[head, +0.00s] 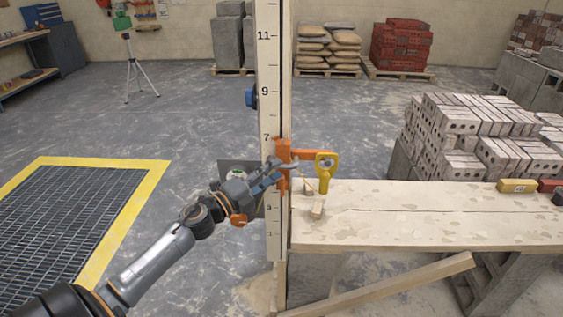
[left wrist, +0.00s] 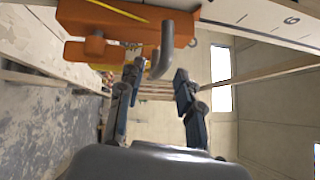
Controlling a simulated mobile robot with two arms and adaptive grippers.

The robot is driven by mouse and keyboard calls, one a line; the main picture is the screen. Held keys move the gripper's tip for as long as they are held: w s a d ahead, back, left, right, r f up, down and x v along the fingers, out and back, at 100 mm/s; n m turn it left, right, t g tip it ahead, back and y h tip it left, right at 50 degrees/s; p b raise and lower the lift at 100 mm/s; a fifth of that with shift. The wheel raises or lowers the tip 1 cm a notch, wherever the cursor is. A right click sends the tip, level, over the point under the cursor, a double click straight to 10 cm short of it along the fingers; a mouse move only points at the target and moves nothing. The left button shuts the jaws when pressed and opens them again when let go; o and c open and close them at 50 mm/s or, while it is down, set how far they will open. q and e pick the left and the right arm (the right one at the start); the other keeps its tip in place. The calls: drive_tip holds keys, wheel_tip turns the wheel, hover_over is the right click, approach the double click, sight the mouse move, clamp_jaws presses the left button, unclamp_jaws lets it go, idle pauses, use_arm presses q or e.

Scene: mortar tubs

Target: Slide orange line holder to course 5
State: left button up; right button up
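The orange line holder (head: 283,152) sits on the tall numbered post (head: 267,60), its top close to the 7 mark. The 5 mark is hidden behind my gripper. My left gripper (head: 277,170) is at the holder's left side, in front of the post. In the left wrist view the orange line holder (left wrist: 120,20) is at the top, with a grey bent handle (left wrist: 166,48) hanging from it. The fingers of my left gripper (left wrist: 158,72) are apart, with the handle's lower end near and between their tips; contact is not clear. My right gripper is not in view.
A yellow hook-shaped tool (head: 325,172) hangs at the holder's right arm, above a wooden plank bench (head: 420,225). Bricks (head: 470,130) are stacked behind it. A yellow-edged floor grate (head: 70,220) lies left. The floor behind the post is largely clear.

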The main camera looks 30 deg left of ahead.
sight(282, 166)
use_arm(q)
drive_tip(key=shift+p+x, duration=0.3)
drive_tip(key=shift+x, duration=1.4)
clamp_jaws()
